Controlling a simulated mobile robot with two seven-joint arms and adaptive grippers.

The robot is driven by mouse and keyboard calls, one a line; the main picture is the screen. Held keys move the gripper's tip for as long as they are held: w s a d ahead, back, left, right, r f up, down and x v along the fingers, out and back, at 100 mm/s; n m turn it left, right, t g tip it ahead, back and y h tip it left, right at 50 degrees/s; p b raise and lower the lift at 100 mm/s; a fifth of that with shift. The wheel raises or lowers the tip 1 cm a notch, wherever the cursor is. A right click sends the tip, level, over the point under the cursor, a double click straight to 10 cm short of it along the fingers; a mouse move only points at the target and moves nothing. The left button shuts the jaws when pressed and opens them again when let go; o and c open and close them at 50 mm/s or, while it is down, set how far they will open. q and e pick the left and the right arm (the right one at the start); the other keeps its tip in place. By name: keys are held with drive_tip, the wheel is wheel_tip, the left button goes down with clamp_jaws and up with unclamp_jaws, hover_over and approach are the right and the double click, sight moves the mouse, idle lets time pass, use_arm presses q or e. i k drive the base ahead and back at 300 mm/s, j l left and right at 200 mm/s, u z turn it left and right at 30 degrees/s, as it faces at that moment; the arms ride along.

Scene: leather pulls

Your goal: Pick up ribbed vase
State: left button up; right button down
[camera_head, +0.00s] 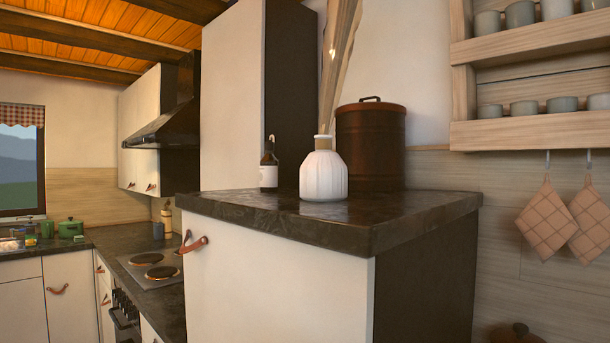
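The ribbed vase (323,176) is white and round-bodied with vertical ribs and a tan neck. It stands upright on the dark stone countertop (400,222) of the tall white cabinet, near the middle of the view. Tall dried stems (338,60) rise above its neck and run out of the top of the view. Neither of my grippers shows in the head view.
A dark bottle (268,166) with a white label stands left of the vase. A large brown lidded canister (371,146) stands close behind it to the right. The counter in front of the vase is clear. A wooden shelf (530,131) with cups hangs at the right.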

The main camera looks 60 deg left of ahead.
sight(323, 173)
drive_tip(key=u, duration=1.7)
